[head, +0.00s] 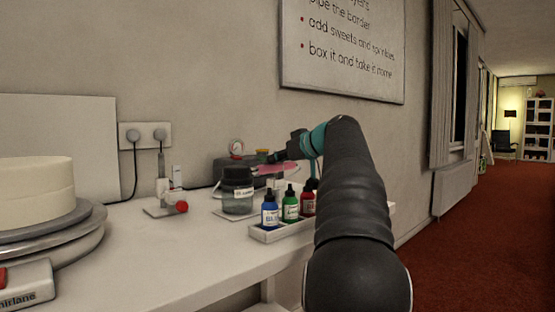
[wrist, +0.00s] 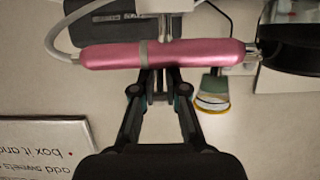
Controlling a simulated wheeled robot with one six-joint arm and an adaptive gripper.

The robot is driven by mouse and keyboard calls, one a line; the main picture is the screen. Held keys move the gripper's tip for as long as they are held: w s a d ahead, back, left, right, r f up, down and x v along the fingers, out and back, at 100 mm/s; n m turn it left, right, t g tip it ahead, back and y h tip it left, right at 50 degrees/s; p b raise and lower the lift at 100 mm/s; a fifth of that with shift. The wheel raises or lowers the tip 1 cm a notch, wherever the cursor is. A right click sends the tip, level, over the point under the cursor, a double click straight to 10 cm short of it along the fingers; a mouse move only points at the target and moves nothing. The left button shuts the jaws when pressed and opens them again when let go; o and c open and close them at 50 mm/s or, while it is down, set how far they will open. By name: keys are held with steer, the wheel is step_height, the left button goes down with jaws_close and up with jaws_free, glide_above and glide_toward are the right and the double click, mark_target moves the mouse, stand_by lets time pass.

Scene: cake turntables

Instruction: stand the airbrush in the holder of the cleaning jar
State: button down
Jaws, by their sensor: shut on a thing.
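A pink airbrush (head: 275,169) is held above the table, lying roughly level. It also spans the upper part of the wrist view (wrist: 190,54), with a pale hose curving from its left end. My gripper (wrist: 158,88) is shut on the airbrush at its middle, beside a grey band. In the head view my gripper (head: 288,157) is partly hidden by my arm. The cleaning jar (head: 238,197), clear with a dark lid, stands on the table left of the airbrush, apart from it. Its holder is not clear to me.
A white tray (head: 268,236) of blue, green and red bottles stands in front of the jar. A dark box (head: 228,170) with a gauge is behind it. A small stand with a red knob (head: 181,206) and a cake turntable (head: 60,240) are left. The front tabletop is clear.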

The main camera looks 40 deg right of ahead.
steer(key=shift+f, duration=0.3)
stand_by(0.4)
steer(key=c, duration=1.1)
jaws_free()
steer(key=shift+c, duration=0.2)
